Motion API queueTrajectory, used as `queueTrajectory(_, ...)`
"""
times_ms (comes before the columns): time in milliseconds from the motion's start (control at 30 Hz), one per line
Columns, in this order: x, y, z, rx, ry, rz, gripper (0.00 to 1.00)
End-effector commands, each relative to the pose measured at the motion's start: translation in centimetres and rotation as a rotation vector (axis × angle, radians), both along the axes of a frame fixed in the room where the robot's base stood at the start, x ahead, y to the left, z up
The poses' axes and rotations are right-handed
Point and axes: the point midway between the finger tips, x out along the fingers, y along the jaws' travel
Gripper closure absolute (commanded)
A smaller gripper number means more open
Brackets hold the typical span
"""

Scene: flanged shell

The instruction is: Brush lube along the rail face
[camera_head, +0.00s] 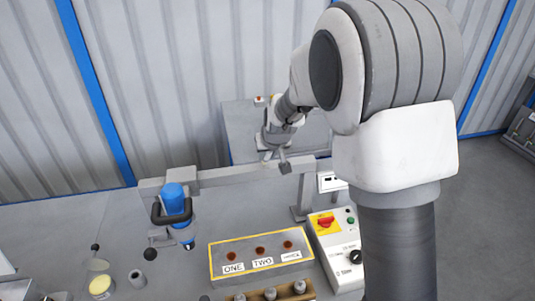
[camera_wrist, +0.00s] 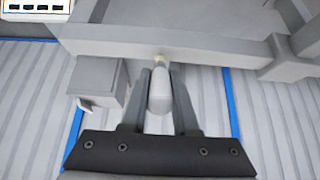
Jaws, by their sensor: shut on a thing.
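My gripper (camera_wrist: 161,78) is shut on a brush (camera_wrist: 160,95) with a pale grey rounded handle. The brush's small cream tip (camera_wrist: 160,58) points at the lower edge of a long grey rail (camera_wrist: 190,45) in the wrist view. The tip is at or very close to the rail; I cannot tell if it touches. In the head view, my gripper (camera_head: 273,154) is just above and behind the right part of the rail (camera_head: 235,173). The brush is too small to make out there. A round pot with a yellow top (camera_head: 100,286) stands at the lower left.
A blue tool with a black handle (camera_head: 174,204) is at the rail's left. A yellow-edged panel labelled ONE and TWO (camera_head: 262,256) lies in front. A control box with a red switch (camera_head: 336,246) stands right of it. A grey block (camera_wrist: 97,82) sits below the rail.

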Motion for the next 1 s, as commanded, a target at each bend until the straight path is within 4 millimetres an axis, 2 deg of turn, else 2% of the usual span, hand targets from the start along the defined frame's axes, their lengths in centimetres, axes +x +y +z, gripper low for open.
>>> queueTrajectory(467,0.0,-0.1,-0.8,0.001,0.000,-0.001,1.00)
queueTrajectory(800,0.6,-2.8,-0.8,0.002,-0.002,-0.004,1.00)
queueTrajectory(1000,0.7,-3.4,-0.6,0.001,-0.001,-0.001,1.00)
